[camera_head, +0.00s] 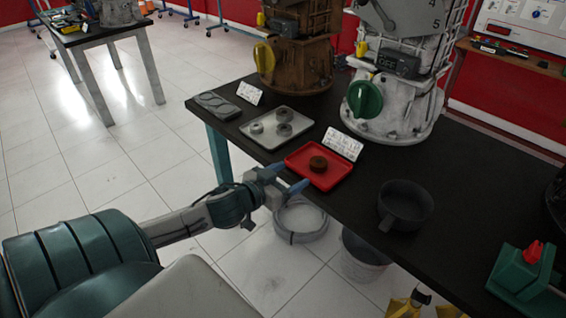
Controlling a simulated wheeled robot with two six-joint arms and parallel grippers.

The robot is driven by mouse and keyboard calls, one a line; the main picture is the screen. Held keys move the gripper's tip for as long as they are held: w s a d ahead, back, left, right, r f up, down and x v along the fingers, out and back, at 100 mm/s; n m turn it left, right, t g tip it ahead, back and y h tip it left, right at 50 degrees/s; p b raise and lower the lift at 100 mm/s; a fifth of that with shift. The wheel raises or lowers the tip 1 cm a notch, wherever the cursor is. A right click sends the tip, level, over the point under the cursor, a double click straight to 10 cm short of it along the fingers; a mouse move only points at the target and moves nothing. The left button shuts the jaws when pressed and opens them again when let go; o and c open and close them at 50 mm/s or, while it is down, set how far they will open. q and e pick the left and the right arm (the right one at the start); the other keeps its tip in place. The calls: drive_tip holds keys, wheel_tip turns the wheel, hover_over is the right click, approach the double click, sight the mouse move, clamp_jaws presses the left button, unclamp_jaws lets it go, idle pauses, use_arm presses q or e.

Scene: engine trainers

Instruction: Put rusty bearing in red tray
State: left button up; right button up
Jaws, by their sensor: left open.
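A brown, rusty-looking bearing (318,163) lies inside the red tray (336,179), near its middle. The red tray sits on the black table close to its front left edge. My left gripper (290,178) is open and empty at the tray's left front side, with its blue-tipped fingers pointing toward the tray. It is apart from the bearing; whether a finger touches the tray rim I cannot tell. My right gripper is not in view.
A grey tray (262,137) with several metal bearings lies left of the red tray. A white label card (342,143) stands behind it. A dark pan (405,203) is to the right. Engine trainers (395,95) stand at the back.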

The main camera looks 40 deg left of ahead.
use_arm(q)
drive_tip(key=s+a+f+n+g+y, duration=0.1)
drive_tip(key=s+a+f+g+y, duration=0.2)
drive_tip(key=f, duration=0.6)
drive_tip(key=s+a+f+n+g+y, duration=0.1)
drive_tip(key=s+f+g, duration=0.3)
drive_tip(key=f, duration=0.5)
drive_tip(key=s+d+f+m+g+h, duration=0.1)
drive_tip(key=s+d+f+g, duration=0.2)
drive_tip(key=s+d+f, duration=0.3)
drive_tip(key=s+d+f+g+h, duration=0.1)
drive_tip(key=s+d+f+g, duration=0.2)
drive_tip(key=f, duration=0.9)
drive_tip(key=s+d, duration=0.3)
drive_tip(key=s, duration=0.2)
drive_tip(key=shift+s+d+f+m+g, duration=0.15)
drive_tip(key=shift+s+d+m+g, duration=0.15)
drive_tip(key=shift+s+m, duration=0.1)
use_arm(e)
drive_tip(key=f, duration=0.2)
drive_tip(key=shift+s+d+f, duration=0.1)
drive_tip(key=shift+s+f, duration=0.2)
